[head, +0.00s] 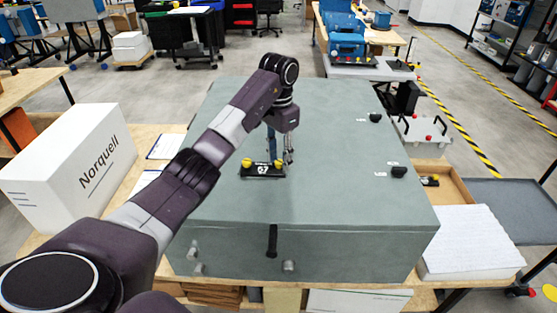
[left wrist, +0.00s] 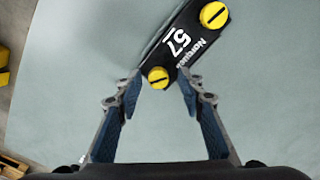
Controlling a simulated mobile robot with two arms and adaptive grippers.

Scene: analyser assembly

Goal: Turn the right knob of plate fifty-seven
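The black plate marked 57 (head: 262,171) lies on top of the large grey-green box, with a yellow knob at each end. The left knob (head: 246,162) and the right knob (head: 278,163) show in the head view. My left gripper (head: 281,158) points down at the plate's right end. In the left wrist view its fingers (left wrist: 158,82) are apart, one on either side of the right knob (left wrist: 158,77); contact is not visible. The left knob (left wrist: 214,15) is farther off, at the top. Both knobs bear a dark slot line. My right gripper is not in view.
The grey-green box (head: 340,200) has black knobs on its right side (head: 398,172) and a black handle on its front (head: 272,240). A white Norquell carton (head: 70,160) stands at left. A white foam block (head: 470,240) lies at right.

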